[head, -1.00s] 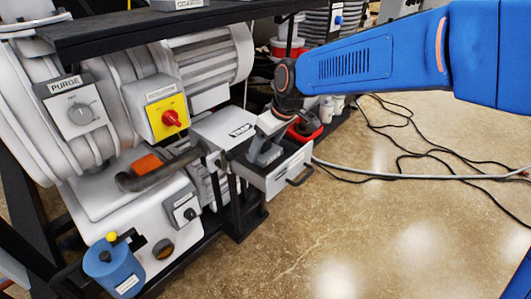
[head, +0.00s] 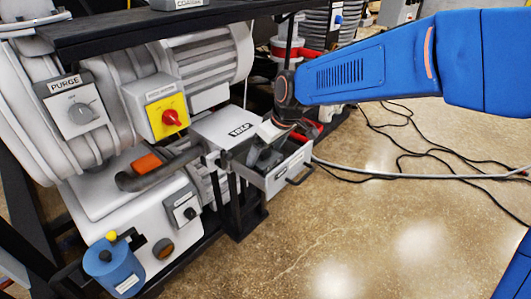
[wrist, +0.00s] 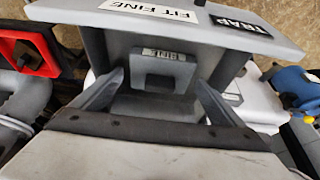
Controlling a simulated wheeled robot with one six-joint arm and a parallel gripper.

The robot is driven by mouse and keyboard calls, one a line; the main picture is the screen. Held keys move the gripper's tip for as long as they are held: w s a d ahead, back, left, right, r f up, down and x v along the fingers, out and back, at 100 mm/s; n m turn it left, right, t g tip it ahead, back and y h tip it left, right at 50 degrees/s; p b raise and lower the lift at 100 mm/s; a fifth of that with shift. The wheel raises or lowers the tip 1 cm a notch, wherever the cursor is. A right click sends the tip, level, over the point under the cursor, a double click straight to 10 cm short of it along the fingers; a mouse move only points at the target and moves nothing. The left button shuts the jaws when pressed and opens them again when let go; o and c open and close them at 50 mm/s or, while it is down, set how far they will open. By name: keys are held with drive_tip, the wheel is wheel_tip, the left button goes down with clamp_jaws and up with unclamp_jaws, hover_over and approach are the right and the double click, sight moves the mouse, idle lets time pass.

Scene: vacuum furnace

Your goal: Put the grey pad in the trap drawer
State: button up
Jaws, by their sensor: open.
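The trap drawer (head: 280,178) is pulled out from under the box with the TRAP label in the head view. My gripper (head: 262,158) is low over the drawer, pointing down. In the wrist view my gripper (wrist: 158,88) is open, with one finger on each side of the grey pad (wrist: 164,73). The pad is a grey block with a raised handle and a label that seems to read FINE. It appears to be inside the drawer, with a gap to each finger. Its underside is hidden. In the head view my gripper largely covers the pad.
A grey plate with FIT FINE (wrist: 124,6) and TRAP (wrist: 242,25) labels borders the pad in the wrist view. A red-rimmed thing (head: 312,128) stands just behind the drawer. A blue canister (head: 114,271) is at front left. The floor to the right is clear except for cables.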

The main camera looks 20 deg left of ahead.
drive_tip(key=v, duration=1.2)
drive_tip(key=shift+d, duration=0.2)
drive_tip(key=s+d+m+t+h, duration=0.1)
drive_tip(key=s+d+m, duration=0.15)
drive_tip(key=d, duration=1.15)
drive_tip(key=s+d+m+t, duration=0.15)
drive_tip(key=d+m, duration=0.25)
drive_tip(key=d, duration=1)
drive_tip(key=s+d+f+m+h, duration=0.1)
drive_tip(key=s+d+f+m, duration=0.2)
drive_tip(key=s+d, duration=0.5)
drive_tip(key=s+d+f+m+h, duration=0.2)
drive_tip(key=s+d+f+m, duration=0.2)
drive_tip(key=s+d, duration=0.3)
drive_tip(key=d+f, duration=0.1)
drive_tip(key=d, duration=0.2)
drive_tip(key=shift+s+t, duration=0.35)
drive_tip(key=shift+s, duration=0.05)
